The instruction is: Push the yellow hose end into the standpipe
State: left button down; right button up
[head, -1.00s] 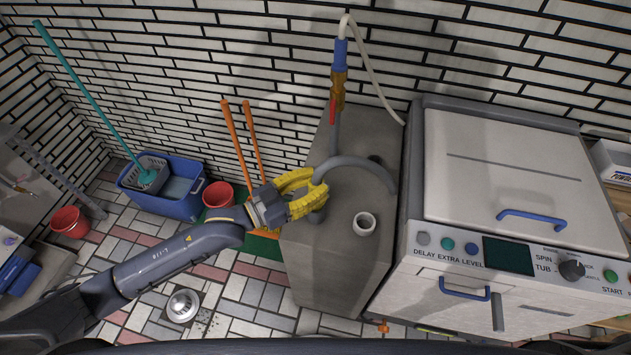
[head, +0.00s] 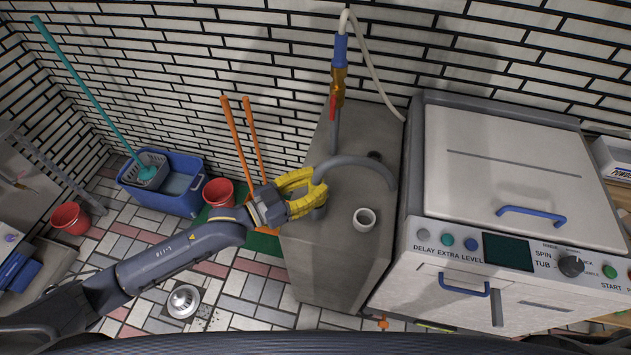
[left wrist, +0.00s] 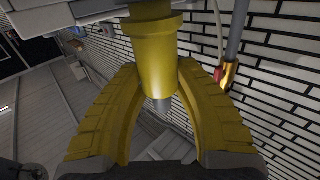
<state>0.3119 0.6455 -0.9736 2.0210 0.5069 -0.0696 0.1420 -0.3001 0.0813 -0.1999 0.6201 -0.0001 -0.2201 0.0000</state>
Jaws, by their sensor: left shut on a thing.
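My left gripper (head: 307,196), with yellow fingers, is shut on the yellow hose end (left wrist: 156,60). The left wrist view shows the hose end as a yellow cylinder with a wider collar, between the fingers. In the head view the fingers mostly hide it. The grey hose (head: 365,163) arcs from the gripper to the right over the concrete block. A short pale open pipe, which looks like the standpipe (head: 365,218), stands upright on the block, to the right of the gripper and apart from it. My right gripper is not in view.
A tap (head: 338,85) with a red lever rises behind the gripper. The washing machine (head: 510,180) stands close on the right. Orange handles (head: 237,140), a red bucket (head: 219,193) and a blue mop bucket (head: 165,195) are left.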

pick_arm(q)
jog(key=shift+f, duration=0.6)
jog(key=c, duration=0.9)
grip_release()
jog(key=shift+v, duration=6.05)
jog(key=shift+f, duration=0.1)
